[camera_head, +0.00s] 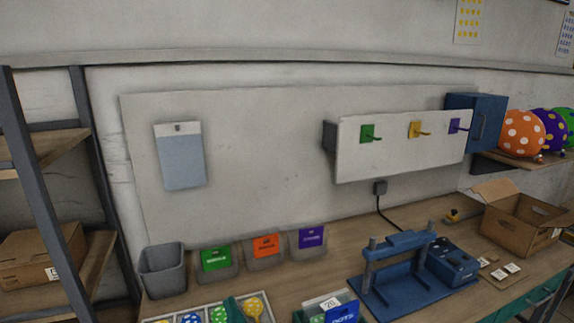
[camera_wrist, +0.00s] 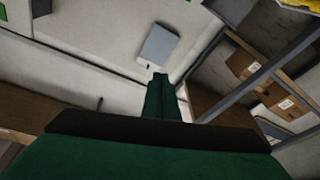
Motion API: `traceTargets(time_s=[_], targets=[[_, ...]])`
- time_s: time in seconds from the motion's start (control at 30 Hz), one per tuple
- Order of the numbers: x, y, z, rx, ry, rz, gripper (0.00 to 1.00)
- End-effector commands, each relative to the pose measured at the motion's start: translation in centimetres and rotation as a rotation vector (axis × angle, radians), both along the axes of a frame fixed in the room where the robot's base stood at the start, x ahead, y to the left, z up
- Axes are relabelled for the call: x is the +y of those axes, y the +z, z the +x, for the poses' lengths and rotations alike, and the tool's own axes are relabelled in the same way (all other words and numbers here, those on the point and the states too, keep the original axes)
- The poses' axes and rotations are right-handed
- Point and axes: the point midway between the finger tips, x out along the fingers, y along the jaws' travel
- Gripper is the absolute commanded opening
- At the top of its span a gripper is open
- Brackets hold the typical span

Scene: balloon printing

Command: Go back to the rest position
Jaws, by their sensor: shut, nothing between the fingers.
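My gripper (camera_wrist: 159,77) shows in the wrist view as a dark green body with two narrow green fingers side by side. The fingers are shut and nothing is held between them. They point toward the wall, below a grey-blue clipboard (camera_wrist: 159,43). There the clipboard (camera_head: 181,157) hangs on the wall at the left, above the workbench (camera_head: 285,281).
A shelf rack (camera_head: 48,190) with a cardboard box stands at the left. A hook board (camera_head: 400,145) and dotted balloons (camera_head: 522,133) are at the right.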

Motion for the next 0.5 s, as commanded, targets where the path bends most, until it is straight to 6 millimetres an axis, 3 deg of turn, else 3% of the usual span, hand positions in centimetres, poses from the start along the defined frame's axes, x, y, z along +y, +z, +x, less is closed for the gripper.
traceTargets(time_s=[0.27,0.5], targets=[[-2.1,-7.6,-3.3,0.163,-0.159,0.24,0.0],[-4.0,-14.3,-8.4,0.286,-0.294,0.365,0.0]])
